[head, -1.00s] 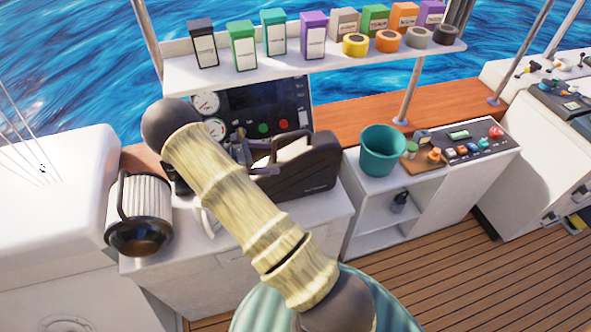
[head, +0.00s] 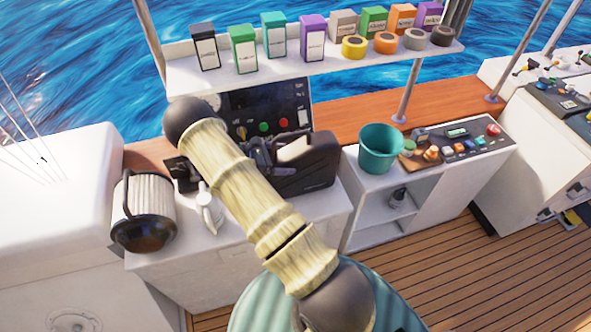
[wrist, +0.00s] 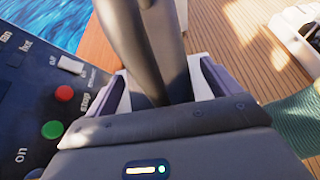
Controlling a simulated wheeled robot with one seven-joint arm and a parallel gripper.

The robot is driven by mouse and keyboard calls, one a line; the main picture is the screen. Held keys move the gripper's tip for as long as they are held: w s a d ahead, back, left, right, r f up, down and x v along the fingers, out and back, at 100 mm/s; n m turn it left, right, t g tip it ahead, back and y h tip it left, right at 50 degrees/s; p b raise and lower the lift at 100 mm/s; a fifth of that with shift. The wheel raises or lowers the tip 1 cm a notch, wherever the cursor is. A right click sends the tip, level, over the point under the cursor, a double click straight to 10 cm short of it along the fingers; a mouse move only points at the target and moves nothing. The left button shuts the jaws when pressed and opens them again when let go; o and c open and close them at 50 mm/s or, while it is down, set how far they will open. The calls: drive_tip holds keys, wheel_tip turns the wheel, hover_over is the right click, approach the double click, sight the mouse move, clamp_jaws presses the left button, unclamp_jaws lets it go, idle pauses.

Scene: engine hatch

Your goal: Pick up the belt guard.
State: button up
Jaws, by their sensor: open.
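The black belt guard (head: 312,168), a curved housing with a pale opening on top, stands on the white counter below the gauge panel. In the wrist view, a dark curved part (wrist: 150,45), seemingly the guard, runs between the two fingers of my gripper (wrist: 163,88). The fingers are open, one on each side of it. I cannot tell whether either finger touches it. In the head view, my gripper (head: 258,155) is at the guard's left end, partly hidden behind my arm.
The gauge panel (head: 280,103) with red and green buttons is close behind. A white cylindrical filter (head: 146,208) and a white bottle-like item (head: 208,212) stand to the left. A teal bucket (head: 379,150) stands to the right. A shelf (head: 340,61) with boxes and tape rolls hangs above.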

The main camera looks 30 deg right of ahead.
idle(0.3)
drive_tip(key=c, duration=1.9)
clamp_jaws()
drive_tip(key=shift+r, duration=0.1)
